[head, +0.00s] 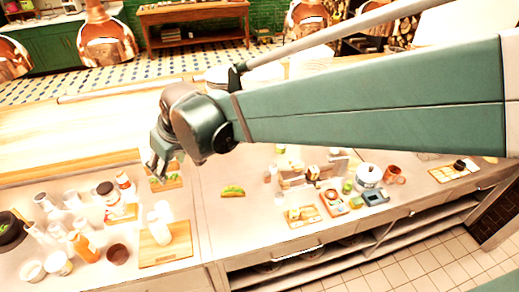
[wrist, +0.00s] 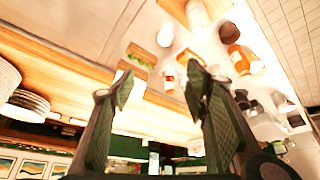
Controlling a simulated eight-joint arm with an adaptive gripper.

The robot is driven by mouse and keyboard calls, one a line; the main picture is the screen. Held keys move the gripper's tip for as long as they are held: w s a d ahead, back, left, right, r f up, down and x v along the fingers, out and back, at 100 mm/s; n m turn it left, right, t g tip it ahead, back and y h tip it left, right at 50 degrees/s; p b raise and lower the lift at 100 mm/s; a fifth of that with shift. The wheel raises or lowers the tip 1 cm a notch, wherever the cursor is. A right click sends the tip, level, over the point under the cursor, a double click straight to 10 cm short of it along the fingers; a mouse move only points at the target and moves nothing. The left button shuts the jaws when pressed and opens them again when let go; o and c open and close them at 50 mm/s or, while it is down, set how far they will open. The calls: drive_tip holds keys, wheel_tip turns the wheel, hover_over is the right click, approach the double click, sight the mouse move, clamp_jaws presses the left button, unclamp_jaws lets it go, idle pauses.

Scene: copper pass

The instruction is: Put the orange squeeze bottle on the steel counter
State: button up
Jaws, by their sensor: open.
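The orange squeeze bottle (head: 83,246) stands among other containers at the left of the counter in the head view. It also shows at the upper right of the wrist view (wrist: 240,62). The pale steel counter (head: 233,222) runs along the front, with bare surface around a green-topped item. My gripper (head: 158,166) is above the counter, up and to the right of the bottle and apart from it. In the wrist view my gripper (wrist: 160,88) has its fingers wide apart with nothing held between them.
White bottles (head: 160,225) stand on a wooden board right of the orange bottle, with a brown cup (head: 118,254) between. Several jars and clear bottles crowd its left and back. A pot (head: 369,175) and small trays stand at the right. Copper lamps (head: 105,40) hang behind.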

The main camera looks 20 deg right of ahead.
drive_tip(key=s+d+m+t+h, duration=0.1)
drive_tip(key=s+d, duration=0.4)
drive_tip(key=d, duration=0.5)
drive_tip(key=s+d+m+t+h, duration=0.1)
drive_tip(key=s+d+m, duration=0.3)
drive_tip(key=d, duration=0.6)
drive_tip(key=s+d+m+h, duration=0.1)
drive_tip(key=s+d+m, duration=0.1)
drive_tip(key=s+d, duration=0.6)
drive_tip(key=d, duration=0.2)
drive_tip(key=shift+d+m+t, duration=0.3)
drive_tip(key=shift+d+t, duration=0.1)
drive_tip(key=shift+f, duration=0.1)
wheel_tip(320, 180, down, 10)
drive_tip(key=b, duration=1)
drive_tip(key=shift+f+b, duration=0.15)
drive_tip(key=shift+b, duration=0.2)
